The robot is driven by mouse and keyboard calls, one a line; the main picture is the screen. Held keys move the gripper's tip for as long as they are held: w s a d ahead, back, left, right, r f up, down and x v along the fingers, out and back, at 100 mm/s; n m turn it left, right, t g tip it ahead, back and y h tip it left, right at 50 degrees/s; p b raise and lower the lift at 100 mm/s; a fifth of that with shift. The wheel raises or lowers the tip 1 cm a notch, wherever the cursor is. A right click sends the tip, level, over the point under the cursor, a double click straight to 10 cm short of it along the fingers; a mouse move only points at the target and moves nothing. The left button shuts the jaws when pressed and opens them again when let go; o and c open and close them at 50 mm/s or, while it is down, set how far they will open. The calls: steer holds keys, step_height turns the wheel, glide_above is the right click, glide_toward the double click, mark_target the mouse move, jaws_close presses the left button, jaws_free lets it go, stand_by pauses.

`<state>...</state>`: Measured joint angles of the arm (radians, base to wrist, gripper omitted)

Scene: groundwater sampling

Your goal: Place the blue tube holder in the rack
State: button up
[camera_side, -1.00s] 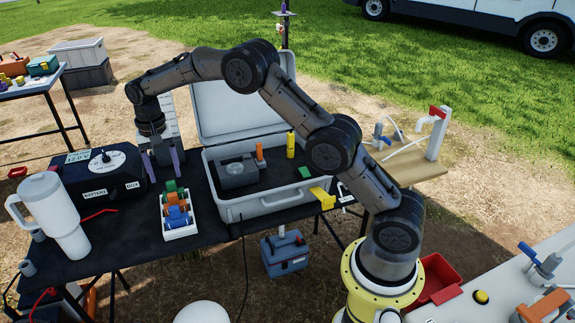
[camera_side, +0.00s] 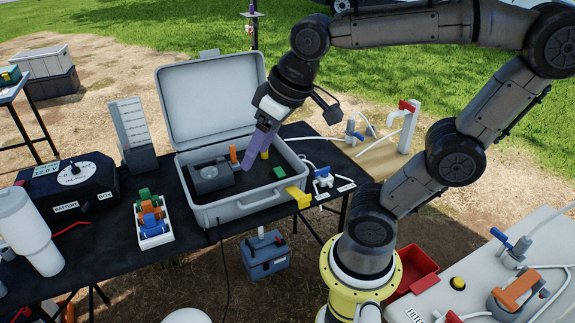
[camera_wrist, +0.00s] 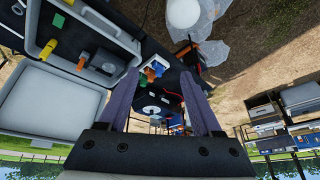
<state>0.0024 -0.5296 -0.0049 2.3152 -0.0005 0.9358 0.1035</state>
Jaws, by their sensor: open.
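The blue tube holder (camera_side: 152,226) sits at the near end of the white rack (camera_side: 154,241) on the black table. An orange holder (camera_side: 149,209) and a green holder (camera_side: 145,195) sit behind it in the same rack. In the wrist view the rack's holders appear small and far off, with the blue holder (camera_wrist: 158,67) visible between the fingers. My gripper (camera_side: 254,166) is open and empty, its purple fingers tilted down over the open grey case, to the right of the rack. Its fingertips show apart in the wrist view (camera_wrist: 160,75).
The open case (camera_side: 243,206) holds a dark grey device (camera_side: 211,176), an orange piece (camera_side: 233,154) and a green block (camera_side: 280,172).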

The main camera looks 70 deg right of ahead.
steer(key=s+f+n, duration=0.1)
steer(key=s+f, duration=0.1)
steer(key=s, duration=0.3)
steer(key=shift+s+f+t, duration=0.2)
steer(key=shift+f+t, duration=0.2)
